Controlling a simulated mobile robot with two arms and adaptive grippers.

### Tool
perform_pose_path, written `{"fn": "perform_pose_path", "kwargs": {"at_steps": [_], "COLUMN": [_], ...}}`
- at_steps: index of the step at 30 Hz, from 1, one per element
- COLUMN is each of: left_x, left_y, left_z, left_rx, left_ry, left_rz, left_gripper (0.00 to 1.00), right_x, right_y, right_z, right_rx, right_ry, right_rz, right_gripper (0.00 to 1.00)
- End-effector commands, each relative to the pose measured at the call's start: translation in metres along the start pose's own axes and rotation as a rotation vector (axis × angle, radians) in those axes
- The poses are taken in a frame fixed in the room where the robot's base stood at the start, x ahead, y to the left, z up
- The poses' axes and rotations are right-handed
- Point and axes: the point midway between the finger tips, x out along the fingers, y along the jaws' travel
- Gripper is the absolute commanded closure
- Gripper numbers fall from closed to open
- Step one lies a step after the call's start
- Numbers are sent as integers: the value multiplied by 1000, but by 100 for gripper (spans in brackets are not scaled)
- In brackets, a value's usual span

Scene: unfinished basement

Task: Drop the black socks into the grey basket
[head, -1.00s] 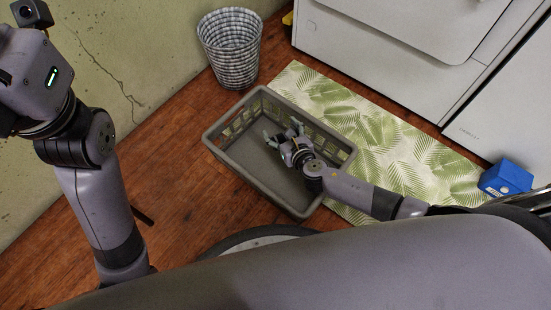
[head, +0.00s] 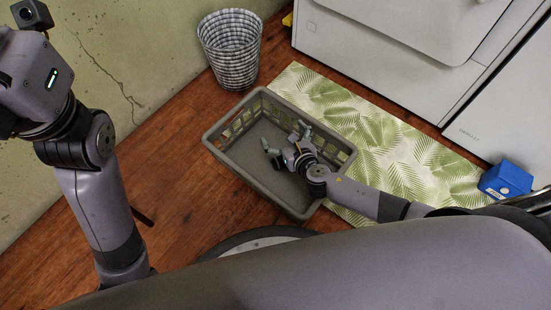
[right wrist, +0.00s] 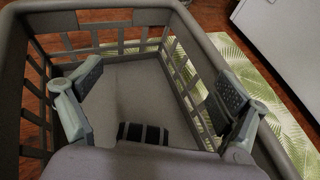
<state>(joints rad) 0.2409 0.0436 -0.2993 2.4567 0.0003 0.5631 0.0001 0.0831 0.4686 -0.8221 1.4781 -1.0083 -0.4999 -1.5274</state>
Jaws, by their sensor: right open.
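The grey basket (head: 236,177) is an open plastic laundry basket with slotted sides, standing on the wood floor in the head view. My right gripper (head: 285,139) is open inside the basket's outline, with nothing between its fingertips. In the right wrist view the spread fingers (right wrist: 156,88) are over the basket's bare grey bottom (right wrist: 130,95). A small black patch with grey stripes shows just ahead of the gripper body there; I cannot tell whether it is the black socks or part of the gripper. No socks can be made out in the head view. My left gripper is out of view.
A black-and-white woven bin (head: 229,50) stands behind the basket near the wall. A green leaf-patterned mat (head: 400,150) lies to the right, along white appliances (head: 385,60). A blue box (head: 506,179) sits at the mat's right end. Bare floor lies left of the basket.

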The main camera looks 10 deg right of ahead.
Motion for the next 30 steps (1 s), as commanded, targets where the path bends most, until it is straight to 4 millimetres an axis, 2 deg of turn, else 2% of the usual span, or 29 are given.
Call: {"fn": "perform_pose_path", "kwargs": {"at_steps": [9, 15, 21, 30], "left_x": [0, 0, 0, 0], "left_y": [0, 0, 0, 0], "left_z": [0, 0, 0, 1], "left_rx": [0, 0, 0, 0], "left_ry": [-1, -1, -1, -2], "left_rz": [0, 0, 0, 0], "left_gripper": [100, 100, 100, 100], "right_x": [-66, -95, -104, -103], "right_y": [0, 0, 0, 0], "right_z": [-2, -1, 0, 0], "right_rx": [0, -1, 0, 0], "right_ry": [4, 3, 2, 1], "right_rz": [2, 0, 0, 0], "right_gripper": [7, 7, 7, 7]}}
